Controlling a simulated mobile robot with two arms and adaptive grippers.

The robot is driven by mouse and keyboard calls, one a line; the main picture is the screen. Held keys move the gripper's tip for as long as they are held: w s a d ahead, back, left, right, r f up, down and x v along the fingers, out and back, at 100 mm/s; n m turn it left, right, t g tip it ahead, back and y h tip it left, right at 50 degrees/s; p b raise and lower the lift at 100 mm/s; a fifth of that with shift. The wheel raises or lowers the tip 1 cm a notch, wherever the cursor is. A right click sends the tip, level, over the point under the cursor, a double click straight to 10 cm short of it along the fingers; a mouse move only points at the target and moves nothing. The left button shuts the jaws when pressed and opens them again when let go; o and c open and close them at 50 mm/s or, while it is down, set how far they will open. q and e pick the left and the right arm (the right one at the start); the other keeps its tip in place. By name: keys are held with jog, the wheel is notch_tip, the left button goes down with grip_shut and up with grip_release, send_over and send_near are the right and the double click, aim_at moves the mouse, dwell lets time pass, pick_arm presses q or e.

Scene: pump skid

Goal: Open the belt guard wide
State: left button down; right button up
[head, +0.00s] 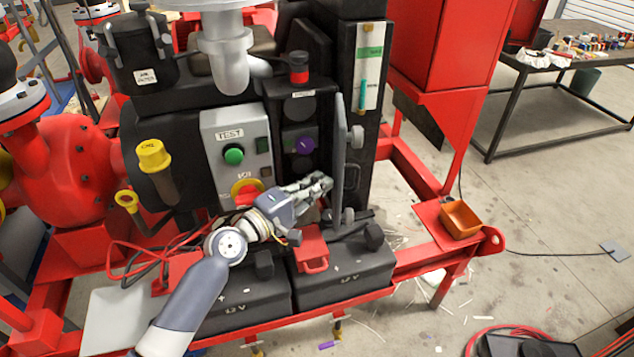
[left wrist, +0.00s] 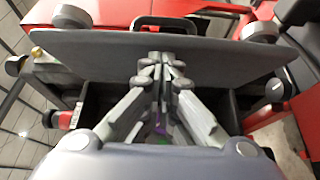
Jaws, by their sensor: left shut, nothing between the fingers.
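The belt guard appears to be the grey plate (head: 340,158), seen nearly edge-on in the head view. It stands out from the black housing beside the purple knob, so it is swung partly open. In the left wrist view the plate (left wrist: 100,55) spans the picture, with round knobs and a black handle (left wrist: 170,24) on its far side. My left gripper (head: 326,183) is shut and empty, on the plate's inner side. Its fingertips (left wrist: 160,62) are at or close to the plate; I cannot tell if they touch. My right gripper is not in view.
A control panel with a green button (head: 233,154) is left of the housing. Black batteries (head: 345,275) and a red bracket (head: 311,248) lie below my gripper. An orange tray (head: 461,220) stands on the red frame at right. Open space lies right of the plate above the frame.

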aim_at(339, 186)
pick_arm(q)
jog(key=d+p, duration=0.1)
jog(key=d+y+p, duration=0.1)
jog(key=p, duration=0.1)
jog(key=s+d+n+t+p, duration=0.1)
jog(key=shift+d+r+y+p, duration=0.25)
jog(key=shift+d+y+p, duration=0.05)
jog(key=shift+d+p, duration=0.1)
jog(key=shift+d+f, duration=0.15)
jog(key=shift+d, duration=0.2)
jog(key=shift+a+f, duration=0.1)
